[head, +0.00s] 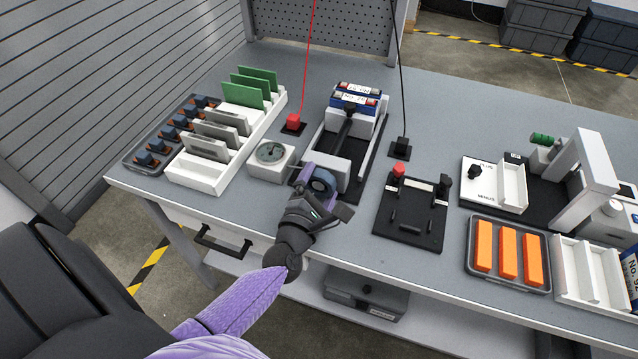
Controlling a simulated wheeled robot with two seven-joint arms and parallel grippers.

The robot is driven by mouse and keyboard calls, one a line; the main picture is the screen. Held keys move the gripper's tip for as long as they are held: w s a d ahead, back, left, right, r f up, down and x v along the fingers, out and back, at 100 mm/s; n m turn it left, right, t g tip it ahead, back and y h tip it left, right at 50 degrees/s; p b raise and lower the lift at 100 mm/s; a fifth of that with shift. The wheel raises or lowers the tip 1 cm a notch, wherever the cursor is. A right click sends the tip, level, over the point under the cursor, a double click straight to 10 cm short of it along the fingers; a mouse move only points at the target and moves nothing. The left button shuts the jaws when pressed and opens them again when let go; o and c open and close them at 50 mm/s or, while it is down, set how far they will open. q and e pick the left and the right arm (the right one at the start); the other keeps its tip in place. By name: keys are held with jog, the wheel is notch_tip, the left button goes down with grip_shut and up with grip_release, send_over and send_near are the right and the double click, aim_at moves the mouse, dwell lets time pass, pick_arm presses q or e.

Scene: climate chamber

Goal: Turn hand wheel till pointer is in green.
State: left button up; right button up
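The hand wheel (321,181), a dark blue-grey ring, sits at the front end of the black-bedded vise-like fixture (345,150) in the middle of the bench. My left gripper (322,194) is right at the wheel and covers part of it. Its fingers lie around the wheel's near side, but whether they clamp the rim cannot be made out. A round dial (271,151) in a white housing stands just left of the fixture. Its pointer and any green zone are too small to read. My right gripper is not in view.
Left stands a white rack (198,181) with green and grey boards. Right of the fixture is a black plate with a red knob (399,169), then a tray with orange bars (508,259). A red block (293,121) with a cable stands behind the dial.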

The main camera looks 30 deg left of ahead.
pick_arm(q)
jog(key=shift+s, duration=0.1)
jog(key=p+v, duration=0.1)
jog(key=v, duration=0.9)
